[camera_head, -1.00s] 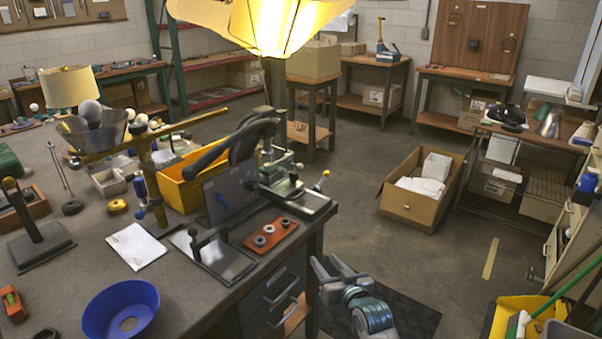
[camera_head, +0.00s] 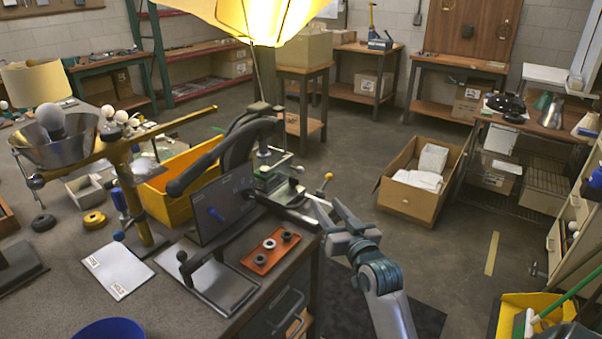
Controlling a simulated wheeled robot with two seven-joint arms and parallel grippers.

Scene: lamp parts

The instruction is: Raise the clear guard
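A bench press with a dark curved lever (camera_head: 222,158) stands at the right end of the workbench. A grey, flat panel (camera_head: 222,207) with a blue mark stands upright at its front left. A small see-through, greenish plate (camera_head: 273,168) sits around the press's middle; I cannot tell which of these is the clear guard. My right gripper (camera_head: 326,212) is open and empty, right of the press, close to a small yellow knob (camera_head: 328,177). No contact with the press can be made out. My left gripper is out of view.
A yellow bin (camera_head: 165,196) stands behind. A lit lampshade (camera_head: 240,12) hangs above. A cardboard box (camera_head: 405,205) sits on the floor; open floor lies right of my arm.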

